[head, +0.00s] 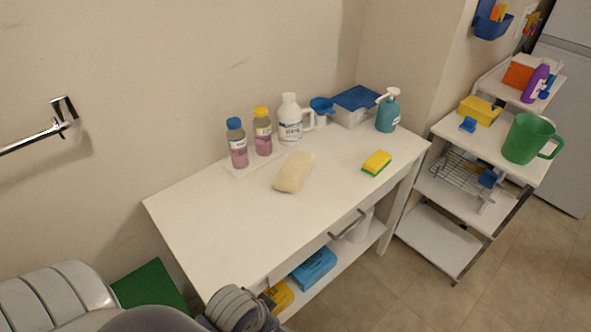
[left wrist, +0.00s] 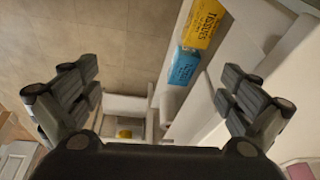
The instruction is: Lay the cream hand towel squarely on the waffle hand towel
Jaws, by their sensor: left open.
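No pair of hand towels can be made out in either view. A cream, soft-looking rounded piece (head: 294,172) lies on the white table (head: 225,215), in front of the bottles; I cannot tell whether it is a folded towel or a sponge. No waffle-textured towel shows. My left gripper (left wrist: 158,88) is open and empty in the left wrist view, its two fingers wide apart. It is by the table's front left, near the lower shelf, and touches nothing I can see. My right gripper is out of view.
Bottles (head: 237,145), a white jug-like bottle (head: 290,120), a blue-lidded box (head: 355,105), a teal pump bottle (head: 387,112) and a yellow-green sponge (head: 377,162) stand along the table's back and right. A yellow tissue box (left wrist: 204,22) and a blue box (left wrist: 184,66) sit on the lower shelf.

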